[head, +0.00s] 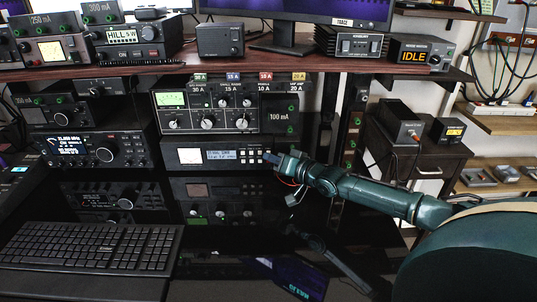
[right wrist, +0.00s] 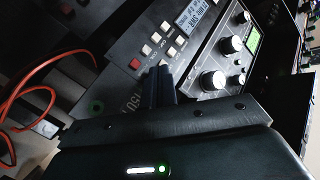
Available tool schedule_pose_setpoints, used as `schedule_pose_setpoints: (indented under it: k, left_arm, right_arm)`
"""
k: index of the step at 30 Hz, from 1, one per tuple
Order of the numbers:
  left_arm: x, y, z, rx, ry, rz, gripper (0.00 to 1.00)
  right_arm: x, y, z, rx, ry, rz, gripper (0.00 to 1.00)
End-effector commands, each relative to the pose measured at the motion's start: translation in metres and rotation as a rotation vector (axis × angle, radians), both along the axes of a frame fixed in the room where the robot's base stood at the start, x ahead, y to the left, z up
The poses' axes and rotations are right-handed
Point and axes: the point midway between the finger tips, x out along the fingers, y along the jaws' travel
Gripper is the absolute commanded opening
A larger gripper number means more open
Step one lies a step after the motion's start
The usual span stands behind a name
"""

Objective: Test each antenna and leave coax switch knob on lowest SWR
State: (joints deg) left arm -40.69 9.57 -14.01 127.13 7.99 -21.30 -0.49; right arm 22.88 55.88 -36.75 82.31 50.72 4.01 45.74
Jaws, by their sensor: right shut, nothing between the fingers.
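The tuner (head: 222,133) with several silver knobs, a green-lit meter and labels sits on the rack's middle shelf. Below it is a unit with a small display (head: 222,155); in the right wrist view this display (right wrist: 187,17) reads "SWR" at its end, with several pale buttons and a red button (right wrist: 134,64) beside it. My right gripper (head: 272,158) is shut and empty at the right end of this unit. In the right wrist view its fingers (right wrist: 160,85) are close to the unit's front; contact cannot be told. I cannot tell which knob is the coax switch. My left gripper is not in view.
A keyboard (head: 95,246) lies at the front left. A transceiver (head: 95,148) stands left of the tuner. A wooden shelf (head: 170,68) above carries meters, a speaker box and a monitor. A red cable (right wrist: 45,75) crosses the left of the right wrist view.

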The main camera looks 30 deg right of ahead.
Motion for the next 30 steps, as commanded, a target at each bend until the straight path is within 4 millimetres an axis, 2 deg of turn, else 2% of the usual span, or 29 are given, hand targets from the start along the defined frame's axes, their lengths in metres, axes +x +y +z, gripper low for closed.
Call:
schedule_pose_setpoints:
  k: [30]
  left_arm:
    - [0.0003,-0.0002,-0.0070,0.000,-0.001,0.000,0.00]
  right_arm:
    - [0.0040,-0.0026,0.0009,0.000,-0.001,-0.001,0.00]
